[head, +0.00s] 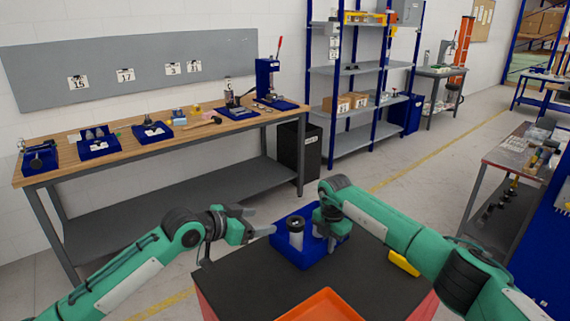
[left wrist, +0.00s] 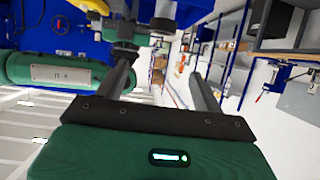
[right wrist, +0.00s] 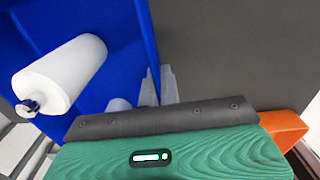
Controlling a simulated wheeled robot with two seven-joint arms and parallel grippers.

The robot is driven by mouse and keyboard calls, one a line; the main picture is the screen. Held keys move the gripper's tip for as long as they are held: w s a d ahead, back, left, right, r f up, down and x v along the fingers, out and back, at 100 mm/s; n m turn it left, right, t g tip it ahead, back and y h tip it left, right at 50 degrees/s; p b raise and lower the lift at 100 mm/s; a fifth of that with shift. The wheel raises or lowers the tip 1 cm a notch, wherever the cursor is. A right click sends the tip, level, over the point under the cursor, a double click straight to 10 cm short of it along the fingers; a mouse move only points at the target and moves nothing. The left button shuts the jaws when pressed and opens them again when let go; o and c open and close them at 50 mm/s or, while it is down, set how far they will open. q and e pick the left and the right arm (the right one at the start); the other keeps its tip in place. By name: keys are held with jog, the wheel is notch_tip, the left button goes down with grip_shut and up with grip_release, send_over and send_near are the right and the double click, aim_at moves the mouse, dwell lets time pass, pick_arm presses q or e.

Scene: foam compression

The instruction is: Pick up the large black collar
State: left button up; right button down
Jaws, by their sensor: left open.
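In the head view a pale cylinder with a black top (head: 295,226) stands in the blue tray (head: 292,259). I cannot tell whether its black part is the large black collar. My left gripper (head: 259,222) is open and empty, left of the tray and apart from the cylinder. In the left wrist view its two fingers (left wrist: 160,72) are spread. My right gripper (head: 331,238) is over the right part of the tray. A white cylinder (right wrist: 65,72) shows there in the tray.
The tray sits on a dark tabletop (head: 262,283) with an orange tray (head: 322,306) at its front and a yellow object (head: 404,263) at right. A wooden workbench (head: 110,155) with blue trays and tools stands back left. Shelving (head: 360,105) stands behind.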

pick_arm(q)
jog(key=t+h, duration=0.1)
jog(key=h, duration=0.1)
send_near(300, 219)
jog(key=x, duration=0.8)
jog(key=shift+w+d+f, duration=0.1)
jog(key=shift+d+f, duration=0.05)
jog(key=shift+f, duration=0.05)
jog(key=shift+c, duration=0.2)
jog(key=c, duration=1.1)
notch_tip(300, 219, up, 12)
jog(key=shift+t, duration=0.3)
notch_tip(300, 219, down, 10)
jog(key=shift+r, duration=0.2)
